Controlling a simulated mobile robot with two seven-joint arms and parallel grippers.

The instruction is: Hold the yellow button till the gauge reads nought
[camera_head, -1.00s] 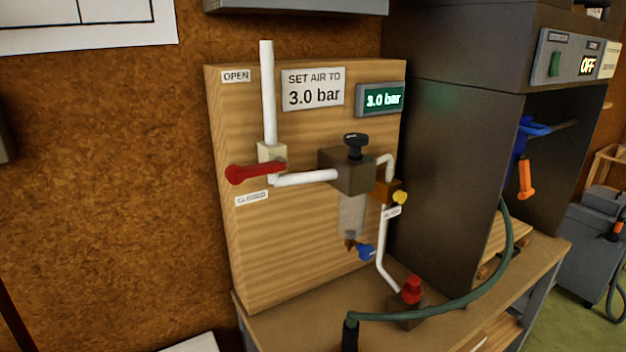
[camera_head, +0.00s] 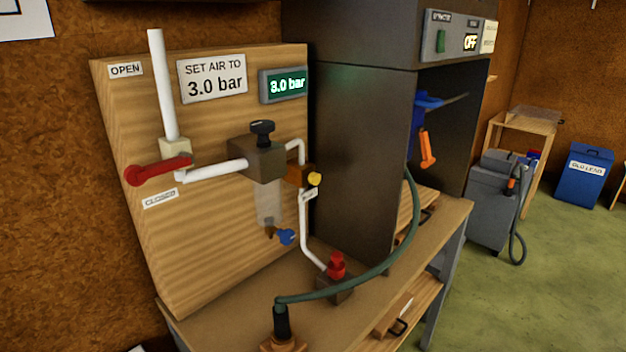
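The yellow button (camera_head: 314,179) sticks out from a small orange-brown block (camera_head: 297,175) on the white pipe, right of the dark regulator (camera_head: 257,158) with its black knob. A small label hangs just below the button. The gauge (camera_head: 285,85) at the upper right of the wooden board is lit green and reads 3.0 bar. The red lever (camera_head: 158,170) lies roughly level at the left of the board, between the OPEN and CLOSED labels. Neither of my grippers shows in the head view.
A green hose (camera_head: 385,245) arcs over the bench (camera_head: 225,315) from a black fitting at the front. A red knob (camera_head: 336,264) and blue tap (camera_head: 286,236) sit below the button. A dark cabinet (camera_head: 360,130) stands close on the right. Green floor lies open farther right.

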